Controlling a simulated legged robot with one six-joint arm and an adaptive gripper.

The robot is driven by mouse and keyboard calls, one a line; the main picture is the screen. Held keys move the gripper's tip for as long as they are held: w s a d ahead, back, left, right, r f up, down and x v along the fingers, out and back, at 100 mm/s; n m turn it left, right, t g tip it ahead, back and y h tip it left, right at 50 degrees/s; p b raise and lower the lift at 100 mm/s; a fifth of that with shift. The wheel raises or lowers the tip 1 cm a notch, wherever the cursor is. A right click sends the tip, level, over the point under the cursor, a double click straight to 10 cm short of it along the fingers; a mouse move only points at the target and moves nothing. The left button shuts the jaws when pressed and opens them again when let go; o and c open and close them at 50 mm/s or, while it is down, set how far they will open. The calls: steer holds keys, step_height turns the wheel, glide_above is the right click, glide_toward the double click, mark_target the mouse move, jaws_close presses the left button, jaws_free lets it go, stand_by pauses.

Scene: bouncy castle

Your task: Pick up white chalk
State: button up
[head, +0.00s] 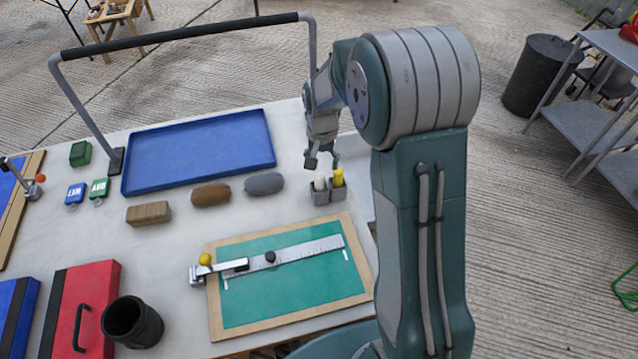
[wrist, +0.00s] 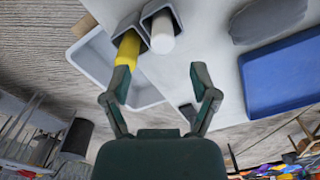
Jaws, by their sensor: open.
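The white chalk (head: 320,184) stands in the left cup of a small grey two-cup holder (head: 322,198) near the table's right edge. The yellow chalk (head: 338,177) stands in the right cup. My gripper (head: 322,161) is open and empty, just above the holder, pointing down. In the wrist view the white chalk (wrist: 162,36) lies ahead of the gap between my fingertips (wrist: 158,76), apart from both. The yellow chalk (wrist: 127,50) is close to the left fingertip there; I cannot tell whether they touch. The lower part of each chalk is hidden inside its cup.
A grey block (head: 264,184) and a brown block (head: 211,194) lie left of the holder. A blue tray (head: 198,152) is behind them. A green board (head: 290,285) with a metal ruler (head: 300,252) lies in front. A white bin (wrist: 90,52) adjoins the table edge.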

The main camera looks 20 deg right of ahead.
mark_target(319, 175)
steer(key=f, duration=0.5)
steer(key=shift+s+a+f, duration=0.25)
steer(key=shift+a+f, duration=0.05)
steer(key=shift+a, duration=0.05)
steer(key=c, duration=1)
